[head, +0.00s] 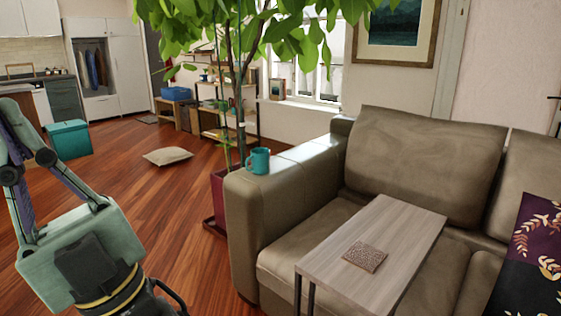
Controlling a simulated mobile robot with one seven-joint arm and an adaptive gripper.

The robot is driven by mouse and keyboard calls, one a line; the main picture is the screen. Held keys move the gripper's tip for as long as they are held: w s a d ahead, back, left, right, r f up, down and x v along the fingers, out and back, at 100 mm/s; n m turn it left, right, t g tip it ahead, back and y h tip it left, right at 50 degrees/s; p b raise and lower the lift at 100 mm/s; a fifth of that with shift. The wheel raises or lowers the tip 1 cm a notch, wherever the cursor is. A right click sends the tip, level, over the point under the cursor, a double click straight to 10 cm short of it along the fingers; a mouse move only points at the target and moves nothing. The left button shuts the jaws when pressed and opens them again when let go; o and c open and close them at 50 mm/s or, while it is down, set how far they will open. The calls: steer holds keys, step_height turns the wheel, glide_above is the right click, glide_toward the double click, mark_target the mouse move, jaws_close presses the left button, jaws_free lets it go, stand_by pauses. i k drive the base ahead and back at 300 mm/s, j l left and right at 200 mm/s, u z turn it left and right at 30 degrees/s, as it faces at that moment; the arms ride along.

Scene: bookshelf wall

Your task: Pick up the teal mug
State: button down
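The teal mug (259,161) stands upright on the flat top of the sofa's left armrest (285,165), near its front-left end, with its handle toward the left. My gripper (165,305) is at the bottom left of the head view, below and to the left of the mug and well apart from it. Only its dark base and part of a finger show. The fingertips are cut off by the bottom edge, so its opening and anything in it are hidden.
A potted tree (240,90) stands behind the armrest, its trunk close to the mug. A wooden side table (375,245) with a small patterned square (365,256) stands over the sofa seat. A cushion (168,156) lies on the floor. The wooden floor left of the sofa is mostly clear.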

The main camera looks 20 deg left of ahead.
mark_target(259, 157)
steer(key=u, duration=0.45)
steer(key=i+u, duration=0.4)
steer(key=i, duration=0.15)
steer(key=i+l+u, duration=0.2)
steer(key=i+u, duration=0.25)
steer(key=i+l, duration=0.2)
steer(key=i, duration=0.35)
